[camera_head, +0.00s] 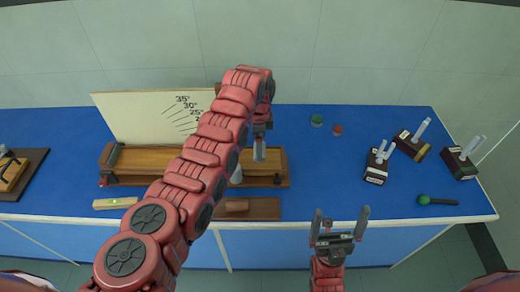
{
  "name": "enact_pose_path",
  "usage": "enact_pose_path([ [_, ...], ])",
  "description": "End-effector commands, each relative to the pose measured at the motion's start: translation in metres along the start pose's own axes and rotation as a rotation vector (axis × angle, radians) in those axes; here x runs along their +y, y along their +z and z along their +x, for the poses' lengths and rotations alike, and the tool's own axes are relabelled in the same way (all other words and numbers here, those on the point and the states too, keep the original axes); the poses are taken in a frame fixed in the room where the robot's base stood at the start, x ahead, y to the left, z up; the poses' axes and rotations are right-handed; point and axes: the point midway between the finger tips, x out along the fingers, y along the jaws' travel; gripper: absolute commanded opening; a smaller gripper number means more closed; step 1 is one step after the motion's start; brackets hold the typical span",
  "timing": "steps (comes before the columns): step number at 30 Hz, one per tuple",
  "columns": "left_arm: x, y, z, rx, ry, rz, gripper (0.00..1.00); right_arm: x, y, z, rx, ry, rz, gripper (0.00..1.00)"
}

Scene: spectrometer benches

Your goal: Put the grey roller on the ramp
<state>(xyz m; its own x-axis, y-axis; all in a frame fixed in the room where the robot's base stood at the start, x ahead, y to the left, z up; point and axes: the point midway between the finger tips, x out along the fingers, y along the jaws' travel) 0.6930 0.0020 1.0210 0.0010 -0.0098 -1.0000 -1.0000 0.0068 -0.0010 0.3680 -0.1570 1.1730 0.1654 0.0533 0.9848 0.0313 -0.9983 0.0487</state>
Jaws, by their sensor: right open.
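The ramp (150,160) is a long wooden track at the back left of the blue bench, with a cream angle board behind it. My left arm crosses in front of its middle. My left gripper (260,152) points down over the ramp's right part; its finger gap cannot be made out. A pale grey piece (237,175) shows beside my arm at the ramp's front; I cannot tell whether it is the grey roller. A brown roller (236,205) lies on a dark wooden tray (268,208) in front of the ramp. My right gripper (339,228) is open and empty at the bench's front edge.
A level (115,203) lies at the front left. Several dark blocks with pale prongs, one of them here (378,165), stand at the right. A green-tipped rod (437,200) lies near them. Small green (317,120) and red (337,129) pieces lie behind. The bench centre right is clear.

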Motion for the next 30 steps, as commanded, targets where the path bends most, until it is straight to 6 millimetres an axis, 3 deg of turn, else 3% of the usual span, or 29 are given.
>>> enact_pose_path([
  [5, -0.009, -0.004, -0.002, 0.017, 0.000, -0.007, 0.27, 0.000, 0.001, -0.007, 0.000, 0.000, 0.000, 1.00],
  [7, -0.006, -0.002, 0.011, 0.014, 0.008, -0.007, 0.27, 0.001, -0.002, 0.011, 0.000, 0.000, 0.000, 1.00],
  [12, -0.009, -0.002, 0.030, 0.016, 0.001, -0.007, 0.27, 0.000, 0.000, 0.002, 0.000, 0.000, 0.000, 1.00],
  [26, -0.009, -0.001, 0.037, 0.016, -0.002, -0.007, 0.27, 0.000, 0.001, -0.003, 0.000, 0.000, 0.000, 1.00],
  [27, -0.009, -0.002, 0.035, 0.016, -0.001, -0.007, 0.96, 0.000, 0.000, -0.001, 0.000, 0.000, 0.000, 1.00],
  [30, -0.009, -0.002, 0.035, 0.016, -0.001, -0.007, 1.00, 0.000, 0.000, -0.001, 0.000, 0.000, 0.000, 1.00],
])
